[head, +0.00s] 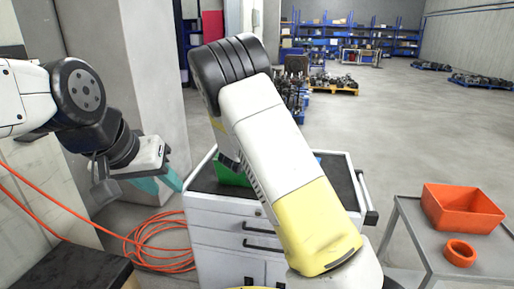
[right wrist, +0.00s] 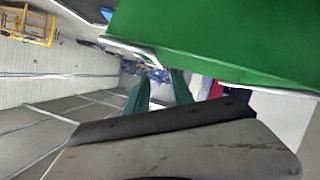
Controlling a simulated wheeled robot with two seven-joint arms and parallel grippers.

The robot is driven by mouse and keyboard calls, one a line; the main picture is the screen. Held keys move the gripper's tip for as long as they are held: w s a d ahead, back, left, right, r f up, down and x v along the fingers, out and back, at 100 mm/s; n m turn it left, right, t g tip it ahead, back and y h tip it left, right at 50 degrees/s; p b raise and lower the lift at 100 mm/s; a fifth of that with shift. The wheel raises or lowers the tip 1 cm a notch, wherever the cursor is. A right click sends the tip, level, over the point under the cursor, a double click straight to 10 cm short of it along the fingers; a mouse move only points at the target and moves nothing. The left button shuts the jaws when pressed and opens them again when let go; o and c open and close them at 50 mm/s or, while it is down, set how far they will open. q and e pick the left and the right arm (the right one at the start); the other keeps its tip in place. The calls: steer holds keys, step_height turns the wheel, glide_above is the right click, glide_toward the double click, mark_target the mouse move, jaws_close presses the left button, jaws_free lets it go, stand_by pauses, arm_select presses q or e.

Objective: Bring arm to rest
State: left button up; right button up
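My left arm comes in from the left in the head view, and its gripper (head: 160,183) points downward beside the wall pillar. Its teal fingers look apart, with nothing seen between them. My right arm, white and yellow, crosses the middle of the head view and hides its own gripper there. In the right wrist view, the right gripper (right wrist: 160,92) shows two dark green fingers with a gap and nothing between them. A green bin (right wrist: 225,40) is close beside these fingers. In the head view the bin (head: 228,174) is mostly hidden behind my right arm.
A white drawer cabinet (head: 215,237) with a dark top stands ahead. An orange hose (head: 158,240) lies coiled on the floor. Open floor lies beyond.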

steer(key=s+a+r+g+y, duration=0.1)
steer(key=s+r+g+y, duration=0.1)
steer(key=s+r+y, duration=0.45)
steer(key=s+a+r+g+y, duration=0.1)
steer(key=s+r+y, duration=0.3)
steer(key=s+r, duration=0.6)
steer(key=s+d+f+g+h, duration=0.1)
steer(key=s+d, duration=0.2)
steer(key=s, duration=0.9)
steer(key=s+d+g+h, duration=0.1)
steer(key=s+d+g, duration=0.1)
steer(key=s, duration=1)
steer(key=shift+s+d+f, duration=0.35)
steer(key=shift+s+d, duration=0.05)
steer(key=shift+d, duration=0.35)
